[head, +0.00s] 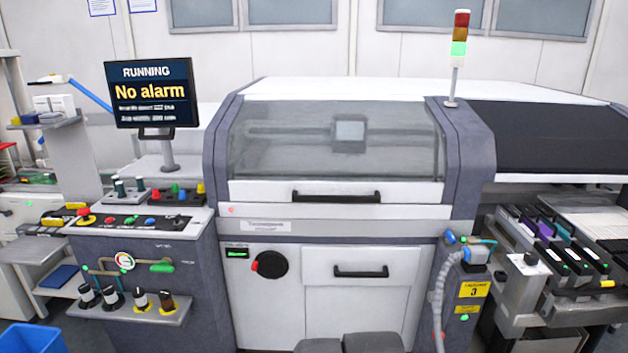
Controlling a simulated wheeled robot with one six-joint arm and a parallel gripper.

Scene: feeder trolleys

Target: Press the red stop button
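A control panel (175,223) tops the grey cabinet at the left. On its left end a red mushroom button (84,211) stands on a yellow base. Beside it on the dark strip is a small flat red button (109,220), with a blue and a green button (149,221) to its right. I cannot read the labels, so I cannot tell which red one is marked stop. The monitor (151,93) above reads "RUNNING" and "No alarm". The signal tower (459,48) shows its green segment lit.
Coloured knobs (176,190) stand behind the panel. Below, a small shelf (130,312) with several bottles juts out, under a gauge (124,260). The large machine (340,215) fills the middle, its hood down. A feeder trolley (530,290) stands right. A blue bin (33,338) is lower left.

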